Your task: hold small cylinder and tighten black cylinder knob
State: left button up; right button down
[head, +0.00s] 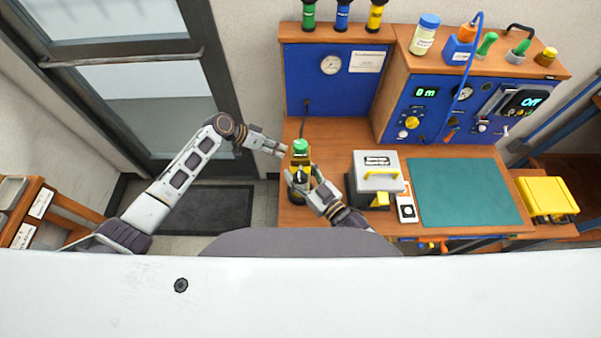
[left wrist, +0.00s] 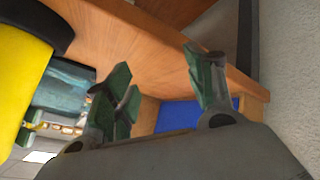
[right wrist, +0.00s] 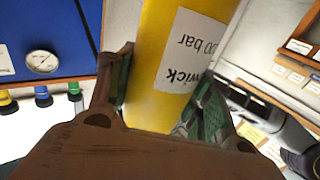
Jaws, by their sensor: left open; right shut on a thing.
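A small yellow cylinder (head: 301,160) with a green top (head: 300,146) stands at the bench's left part. My right gripper (head: 307,185) is shut on it from the near side. In the right wrist view the yellow body (right wrist: 160,55), with a white printed label (right wrist: 188,50), sits between the fingers. My left gripper (head: 284,151) is open and empty just left of the cylinder's upper part. In the left wrist view its fingers (left wrist: 158,65) are apart, and a yellow body with a black band (left wrist: 22,75) is at the left, outside them. I cannot clearly make out the black knob.
A grey box with a yellow handle (head: 376,175) stands right of my right gripper. A green mat (head: 465,192) covers the bench's right part. A blue gauge panel (head: 333,82) and a control panel (head: 440,108) stand behind. A thin cable runs down near the cylinder.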

pick_arm(q)
jog(key=s+d+r+m+g+h, duration=0.15)
jog(key=d+r+m, duration=0.4)
jog(key=r, duration=0.75)
notch_tip(320, 180, up, 18)
jog(key=m+y, duration=1)
jog(key=m, duration=1.3)
send_over(300, 174)
jog(key=shift+d+r+n+g, duration=0.1)
jog(key=shift+r+n+g, duration=0.15)
jog(key=shift+g, duration=0.1)
jog(key=shift+f, duration=0.15)
jog(key=shift+f, duration=5.9)
jog(key=shift+c, duration=0.3)
